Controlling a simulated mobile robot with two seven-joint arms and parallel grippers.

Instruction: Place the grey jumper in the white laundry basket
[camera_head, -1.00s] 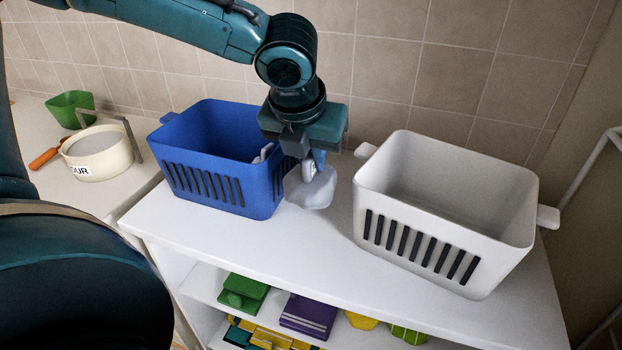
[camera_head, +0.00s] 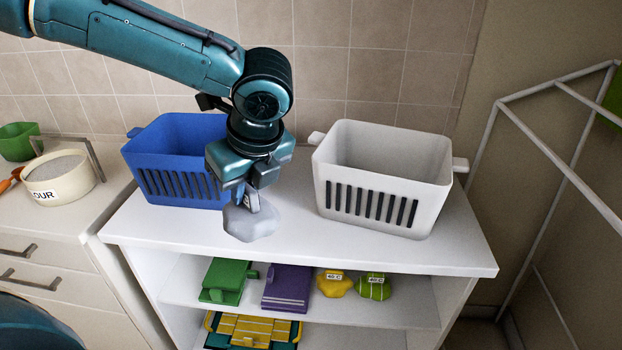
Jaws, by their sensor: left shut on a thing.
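My left gripper (camera_head: 243,196) points down above the white cupboard top, between the two baskets. It is shut on the grey jumper (camera_head: 251,222), a pale grey crumpled lump hanging below the fingers. Whether the jumper touches the cupboard top I cannot tell. The white laundry basket (camera_head: 335,170) stands to the right of the gripper, upright with dark slots in its front, and the part of its inside that I see looks empty. My right gripper does not show.
A blue basket (camera_head: 150,160) stands left of my gripper, partly hidden by it. The cupboard top (camera_head: 300,252) is clear in front. Folded clothes, green (camera_head: 226,280) and purple (camera_head: 287,288), lie on the shelf below. A white rack (camera_head: 535,90) stands right; a flour pot (camera_head: 60,178) is left.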

